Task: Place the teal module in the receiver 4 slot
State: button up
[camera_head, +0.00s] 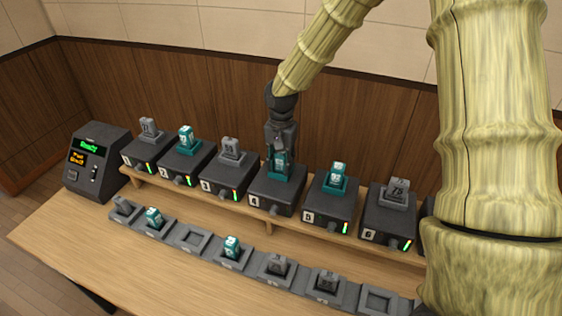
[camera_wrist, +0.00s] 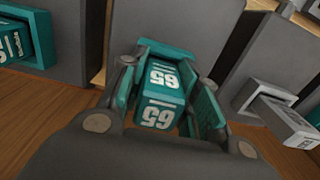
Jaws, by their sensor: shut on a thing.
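My gripper (camera_head: 279,160) is upright over the receiver 4 box (camera_head: 268,193) and shut on the teal module (camera_wrist: 161,90). In the wrist view the module carries a white 65 on two faces and sits between both finger pads. Its far end meets the teal slot (camera_wrist: 170,47) on top of receiver 4. The module appears upright and in line with the slot. The fingers hide its sides, so I cannot tell how deep it sits.
Receiver 3 (camera_head: 222,180) with a grey module and receiver 5 (camera_head: 330,207) with a teal module stand close on either side. A row of grey holders (camera_head: 193,240) lies in front, some empty. A console (camera_head: 93,160) with a lit screen stands at the left.

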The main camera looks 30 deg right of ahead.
jog(key=shift+s+f, duration=0.3)
jog(key=shift+f, duration=0.2)
jog(key=o, duration=1)
jog(key=shift+s+f, duration=0.1)
jog(key=shift+c, duration=0.2)
jog(key=shift+o, duration=0.3)
jog(key=shift+w+f, duration=0.2)
jog(key=shift+r, duration=0.3)
jog(key=shift+w+d+r, duration=0.1)
jog(key=shift+w+r, duration=0.15)
jog(key=shift+r, duration=0.75)
notch_tip(320, 180, up, 11)
jog(key=shift+r+b, duration=0.15)
jog(key=shift+b, duration=0.95)
